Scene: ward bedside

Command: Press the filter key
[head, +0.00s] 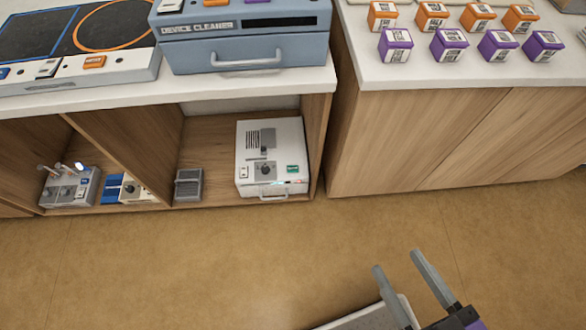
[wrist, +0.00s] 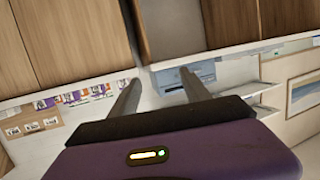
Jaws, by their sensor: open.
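No key label reading "filter" can be made out. A white box-shaped device (head: 285,140) stands in the open lower shelf, with a vent grille, a dark dial, and a handle at its front. A small green key (head: 292,169) sits to the right of the dial. The blue device cleaner (head: 205,57) stands on the counter above, with coloured keys partly cut off at the picture's top. My gripper (head: 397,260) is open and empty, over the floor at lower right, well apart from both devices. Its spread fingers also show in the wrist view (wrist: 160,75).
Left on the shelf are a small grey box (head: 188,185) and a grey device with upright probes (head: 70,188). A counter panel with an orange key (head: 94,62) is at upper left. Orange and purple boxes (head: 449,44) stand on the right counter (head: 375,75). The floor (head: 200,260) before the cabinets is clear.

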